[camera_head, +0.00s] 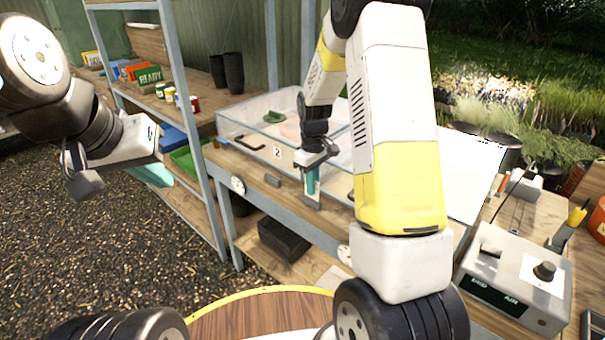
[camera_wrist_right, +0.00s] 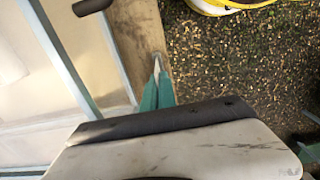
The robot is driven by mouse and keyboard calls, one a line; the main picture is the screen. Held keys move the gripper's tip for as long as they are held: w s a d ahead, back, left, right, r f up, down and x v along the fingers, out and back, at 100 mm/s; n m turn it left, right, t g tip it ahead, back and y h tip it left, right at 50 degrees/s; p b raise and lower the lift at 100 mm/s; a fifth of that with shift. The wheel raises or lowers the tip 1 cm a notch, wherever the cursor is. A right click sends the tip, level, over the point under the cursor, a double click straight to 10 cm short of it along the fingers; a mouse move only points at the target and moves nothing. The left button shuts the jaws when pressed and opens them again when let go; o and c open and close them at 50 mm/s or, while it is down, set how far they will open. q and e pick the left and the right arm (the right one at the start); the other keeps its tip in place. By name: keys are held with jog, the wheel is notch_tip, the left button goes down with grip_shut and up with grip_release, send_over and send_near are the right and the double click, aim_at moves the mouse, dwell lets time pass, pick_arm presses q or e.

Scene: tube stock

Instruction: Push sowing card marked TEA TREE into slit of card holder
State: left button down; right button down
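My right gripper (camera_head: 312,182) points down over the front edge of the bench beside the clear-walled case. Its teal fingers are close together and look shut.
A grey control box (camera_head: 515,275) stands at the right. Gravel ground lies open at the left.

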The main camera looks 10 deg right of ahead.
jog(key=shift+f, duration=0.65)
jog(key=c, duration=0.6)
grip_release()
jog(key=shift+r, duration=0.1)
jog(key=shift+r, duration=1.15)
jog(key=shift+r, duration=2.8)
